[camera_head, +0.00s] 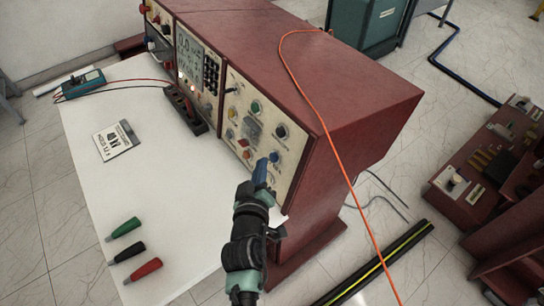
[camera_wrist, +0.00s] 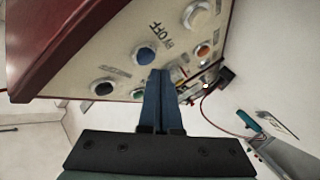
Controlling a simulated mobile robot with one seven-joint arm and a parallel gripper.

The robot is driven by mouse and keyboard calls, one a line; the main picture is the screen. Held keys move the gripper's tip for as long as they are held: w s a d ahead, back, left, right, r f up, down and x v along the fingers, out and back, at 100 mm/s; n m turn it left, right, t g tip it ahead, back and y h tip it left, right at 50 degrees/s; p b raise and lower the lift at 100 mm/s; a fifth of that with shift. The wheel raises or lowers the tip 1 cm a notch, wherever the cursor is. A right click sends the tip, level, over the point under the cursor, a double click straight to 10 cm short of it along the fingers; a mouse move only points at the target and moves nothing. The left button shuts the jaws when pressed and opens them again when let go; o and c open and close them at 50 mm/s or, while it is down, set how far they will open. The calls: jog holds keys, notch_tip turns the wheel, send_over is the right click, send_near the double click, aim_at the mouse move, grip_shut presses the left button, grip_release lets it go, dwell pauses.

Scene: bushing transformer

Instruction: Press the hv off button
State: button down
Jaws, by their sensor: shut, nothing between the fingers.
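The sloping cream control panel (camera_head: 262,125) of the red console carries several round buttons and knobs. In the wrist view, a label reading OFF (camera_wrist: 158,30) lies between a blue button (camera_wrist: 145,55) and a pale grey button (camera_wrist: 197,14); I cannot tell for certain which one it names. The blue button also shows in the head view (camera_head: 274,157), at the panel's lower right. My gripper (camera_head: 262,167) has blue fingers, shut and empty, with the tips (camera_wrist: 160,74) close beside the blue button. I cannot tell whether they touch the panel.
An orange cable (camera_head: 322,125) hangs across the console's right side. An orange button (camera_wrist: 204,50) is also near the fingertips.

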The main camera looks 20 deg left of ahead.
jog(key=shift+d, duration=0.1)
dwell(0.3)
jog(key=shift+w+d+f, duration=0.1)
jog(key=shift+w+d, duration=0.1)
jog(key=shift+w, duration=0.1)
jog(key=shift+w+d+f+p, duration=0.1)
jog(key=shift+w+d+p, duration=0.2)
jog(key=shift+w+p, duration=0.1)
dwell(0.7)
dwell(0.4)
jog(key=shift+s+a+b, duration=0.5)
jog(key=shift+s+a, duration=0.05)
jog(key=shift+s, duration=0.15)
jog(key=shift+s+a+r+b, duration=0.25)
jog(key=shift+s+a+b, duration=0.1)
jog(key=shift+s+a, duration=0.25)
jog(key=shift+s+a+r+b, duration=0.25)
jog(key=shift+s+a+b, duration=0.15)
jog(key=shift+s, duration=0.3)
jog(key=shift+s+a+r+b, duration=0.3)
jog(key=shift+s+a, duration=0.2)
jog(key=shift+s, duration=0.15)
